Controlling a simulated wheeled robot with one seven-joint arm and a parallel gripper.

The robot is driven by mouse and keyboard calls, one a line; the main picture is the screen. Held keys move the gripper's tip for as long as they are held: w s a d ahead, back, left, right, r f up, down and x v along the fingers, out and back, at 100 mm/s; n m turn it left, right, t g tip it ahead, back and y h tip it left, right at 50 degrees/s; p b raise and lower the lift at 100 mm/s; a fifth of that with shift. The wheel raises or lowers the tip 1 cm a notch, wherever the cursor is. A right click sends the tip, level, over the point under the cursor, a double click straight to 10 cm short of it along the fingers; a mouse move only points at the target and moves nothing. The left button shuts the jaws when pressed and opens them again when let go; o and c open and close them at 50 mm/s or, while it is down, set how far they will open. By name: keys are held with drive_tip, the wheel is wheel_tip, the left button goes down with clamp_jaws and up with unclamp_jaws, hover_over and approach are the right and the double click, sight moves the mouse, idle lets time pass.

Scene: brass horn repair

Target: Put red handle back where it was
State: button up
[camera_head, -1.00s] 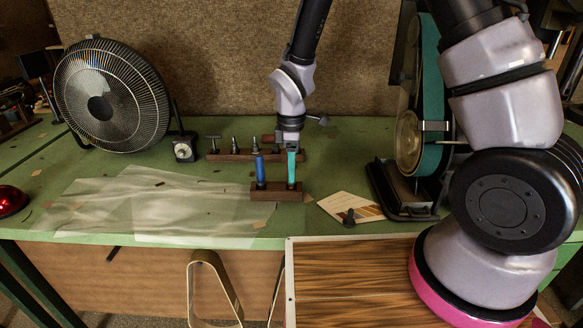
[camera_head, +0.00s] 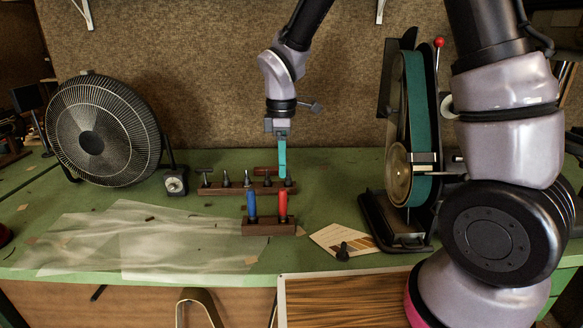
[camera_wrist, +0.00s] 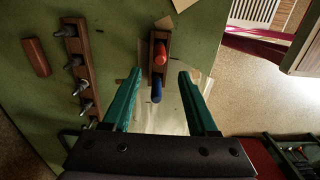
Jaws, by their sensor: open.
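The red handle (camera_head: 283,205) stands upright in one end of a small dark wooden block (camera_head: 268,228), beside a blue handle (camera_head: 252,205). In the wrist view the red handle (camera_wrist: 160,52) and the blue handle (camera_wrist: 156,90) are seen from above in the block, beyond my fingertips. My gripper (camera_head: 283,178), with teal fingers, is above and behind the red handle and apart from it.
A longer wooden rack (camera_head: 240,188) with several metal tools stands behind the block. A fan (camera_head: 100,135) is at left, a belt sander (camera_head: 410,150) at right. A translucent sheet (camera_head: 140,240) and a card (camera_head: 335,238) lie on the green bench.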

drive_tip(key=s+d+r+m+t+y, duration=0.1)
drive_tip(key=s+d+r+m+t, duration=0.15)
drive_tip(key=d+r+m, duration=0.55)
drive_tip(key=s+d+r+m+t+y, duration=0.1)
drive_tip(key=s+d+r+m+t, duration=0.15)
drive_tip(key=d+r+m, duration=0.55)
drive_tip(key=s+d+r+m+t, duration=0.2)
drive_tip(key=s+d+r+m, duration=0.3)
drive_tip(key=s+d+r, duration=0.1)
drive_tip(key=shift+s+d+r+m, duration=0.4)
drive_tip(key=shift+s+r, duration=0.05)
drive_tip(key=shift+s, duration=0.15)
